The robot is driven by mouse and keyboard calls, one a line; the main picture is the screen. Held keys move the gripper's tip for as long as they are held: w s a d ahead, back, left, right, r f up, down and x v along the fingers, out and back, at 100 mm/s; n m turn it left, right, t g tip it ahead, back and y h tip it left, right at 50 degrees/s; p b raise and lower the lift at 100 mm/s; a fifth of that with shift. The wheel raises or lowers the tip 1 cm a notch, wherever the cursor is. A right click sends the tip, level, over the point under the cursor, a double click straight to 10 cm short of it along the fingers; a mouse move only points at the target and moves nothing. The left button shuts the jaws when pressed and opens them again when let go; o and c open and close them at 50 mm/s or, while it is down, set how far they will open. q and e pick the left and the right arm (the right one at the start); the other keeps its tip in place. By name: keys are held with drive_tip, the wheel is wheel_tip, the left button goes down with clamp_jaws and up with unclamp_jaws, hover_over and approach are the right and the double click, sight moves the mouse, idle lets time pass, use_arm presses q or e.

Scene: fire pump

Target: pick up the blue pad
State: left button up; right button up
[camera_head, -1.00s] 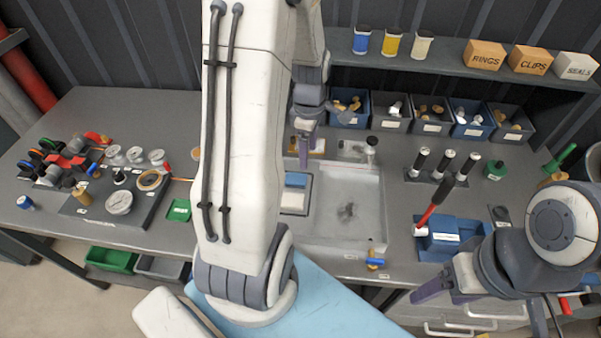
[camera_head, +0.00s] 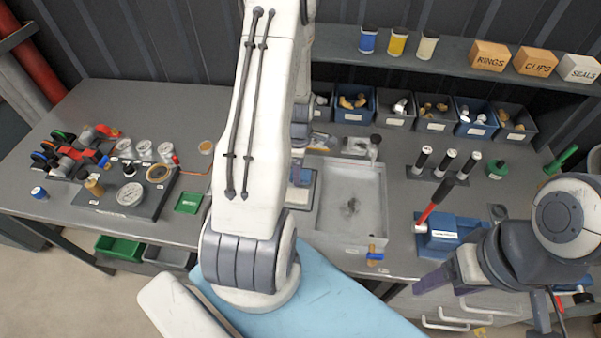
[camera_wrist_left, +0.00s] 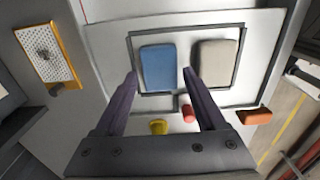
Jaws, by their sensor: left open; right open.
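The blue pad (camera_wrist_left: 158,68) lies beside a beige-grey pad (camera_wrist_left: 215,62) in a dark-framed tray (camera_wrist_left: 185,33) in the left wrist view. My left gripper (camera_wrist_left: 160,72) is open and empty, its fingertips appearing on either side of the blue pad; the gap in height cannot be told. In the head view the blue pad (camera_head: 306,177) shows only partly behind my left arm, with my left gripper (camera_head: 298,168) over it. My right gripper (camera_head: 452,274) is open and empty at the front right, near a blue block with a red-handled tool.
A shallow grey basin (camera_head: 350,205) lies right of the tray. Small parts bins (camera_head: 412,112) line the back below a shelf (camera_head: 450,58). A dark board (camera_head: 125,190) with fittings is at the left. A green tray (camera_head: 189,203) lies left of my left arm.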

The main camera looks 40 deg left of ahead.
sight(302, 174)
use_arm(q)
drive_tip(key=shift+f, duration=0.35)
drive_tip(key=c, duration=1.1)
drive_tip(key=shift+r, duration=0.55)
drive_tip(key=r, duration=0.1)
drive_tip(key=r+b, duration=0.2)
drive_tip(key=shift+w+d+r, duration=0.15)
drive_tip(key=shift+w+d, duration=0.15)
drive_tip(key=shift+d, duration=0.1)
drive_tip(key=shift+w+d+r+b, duration=0.45)
drive_tip(key=shift+w+d+r, duration=0.3)
drive_tip(key=shift+d+r, duration=0.6)
drive_tip(key=shift+w+d+r+b, duration=0.4)
drive_tip(key=shift+w+d+r, duration=0.45)
drive_tip(key=shift+d, duration=1)
drive_tip(key=shift+w+d+r+b, duration=0.45)
drive_tip(key=shift+w+d+r, duration=0.25)
drive_tip(key=shift+d+r, duration=0.7)
drive_tip(key=shift+d+f, duration=0.2)
drive_tip(key=shift+f, duration=0.1)
